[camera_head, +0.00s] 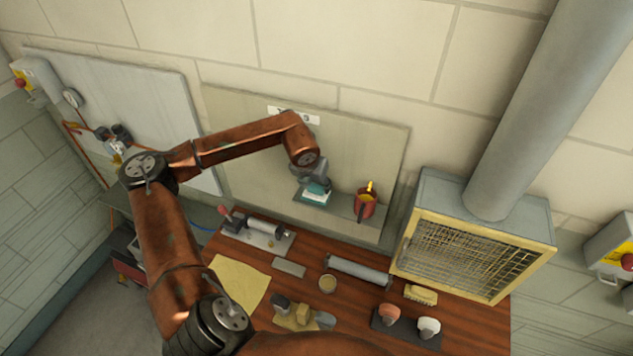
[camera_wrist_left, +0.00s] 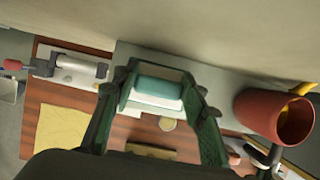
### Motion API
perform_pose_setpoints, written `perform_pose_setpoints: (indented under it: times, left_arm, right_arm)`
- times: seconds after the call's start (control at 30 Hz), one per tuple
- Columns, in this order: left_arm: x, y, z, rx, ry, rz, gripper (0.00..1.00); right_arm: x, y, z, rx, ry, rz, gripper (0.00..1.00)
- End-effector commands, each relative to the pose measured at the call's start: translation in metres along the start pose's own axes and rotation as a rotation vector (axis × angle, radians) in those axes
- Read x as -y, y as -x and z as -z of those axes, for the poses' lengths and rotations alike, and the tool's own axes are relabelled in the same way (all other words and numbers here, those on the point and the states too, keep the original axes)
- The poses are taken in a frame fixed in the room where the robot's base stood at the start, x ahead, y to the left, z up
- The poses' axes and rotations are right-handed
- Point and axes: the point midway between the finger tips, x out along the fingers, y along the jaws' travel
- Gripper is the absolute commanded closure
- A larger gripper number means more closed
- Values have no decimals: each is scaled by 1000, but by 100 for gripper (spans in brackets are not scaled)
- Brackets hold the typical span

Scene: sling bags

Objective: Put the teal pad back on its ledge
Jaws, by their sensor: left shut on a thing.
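The teal pad (camera_head: 318,190) has a teal top and a paler lower part. It also shows in the left wrist view (camera_wrist_left: 156,91), between the two green-sided fingers. My left gripper (camera_head: 314,184) is shut on the pad, at the left part of the grey ledge (camera_head: 342,210) on the wall panel. The ledge also shows in the wrist view (camera_wrist_left: 222,88), behind and right of the pad. The pad is over or at the ledge; I cannot tell whether it touches it. My right gripper is not in view.
A red-brown cup (camera_head: 365,206) with a yellow item stands on the ledge, right of the pad. Below is a wooden bench (camera_head: 345,318) with a yellow cloth (camera_head: 238,283), a grey roller (camera_head: 358,271) and small tools. A mesh-fronted hood (camera_head: 462,255) stands at right.

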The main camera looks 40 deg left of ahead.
Motion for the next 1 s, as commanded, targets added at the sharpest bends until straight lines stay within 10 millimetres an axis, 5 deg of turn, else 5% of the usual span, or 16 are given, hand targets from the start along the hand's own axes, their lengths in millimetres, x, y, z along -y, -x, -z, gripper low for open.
perform_pose_setpoints:
  times: [0.3, 0.33, 0.57, 1.0]
  left_arm:
    - [0, -4, 1, 1, 0, 1, 83]
    - [0, -4, 2, 1, 0, 0, 60]
    - [0, -2, 1, 1, 0, 0, 44]
    - [0, 7, -1, 5, 1, 0, 43]
  right_arm:
    - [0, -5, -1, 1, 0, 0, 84]
    - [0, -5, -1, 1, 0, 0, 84]
    - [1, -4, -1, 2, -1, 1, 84]
    - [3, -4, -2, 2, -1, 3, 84]
